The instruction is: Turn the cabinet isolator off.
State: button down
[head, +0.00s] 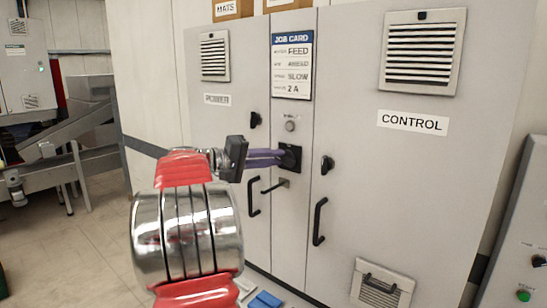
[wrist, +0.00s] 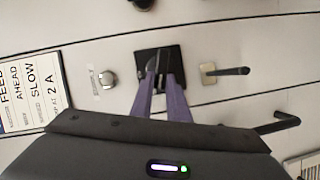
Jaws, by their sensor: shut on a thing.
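The cabinet isolator is a black rotary switch on a square black plate (head: 297,152) in the narrow middle panel of the grey cabinet (head: 345,150). In the wrist view its plate (wrist: 146,58) is in the upper middle. My gripper (head: 282,157) reaches it from the left, and its purple fingers (wrist: 166,80) are shut on the isolator knob. The fingers cover much of the knob, so its exact angle is hard to read.
A job card (head: 292,65) and a round metal fitting (head: 290,126) are above the isolator. A small lever (head: 274,186) is just below it. Black door handles (head: 319,222) stand out on both sides. Blue and white items (head: 264,301) lie at the cabinet's foot.

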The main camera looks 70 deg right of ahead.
jog(key=shift+w+f+n+g+h, duration=0.15)
jog(key=shift+f+n+g, duration=0.1)
jog(key=shift+n, duration=0.5)
jog(key=shift+f+n+g+h, duration=0.15)
jog(key=shift+f+n+g, duration=0.1)
jog(key=shift+n, duration=0.5)
jog(key=shift+d, duration=0.1)
jog(key=c, duration=1.7)
grip_release()
jog(key=v, duration=1.3)
jog(key=shift+w+a+f, duration=0.15)
jog(key=shift+w+a, duration=0.1)
jog(key=shift+a, duration=0.1)
jog(key=shift+d, duration=0.1)
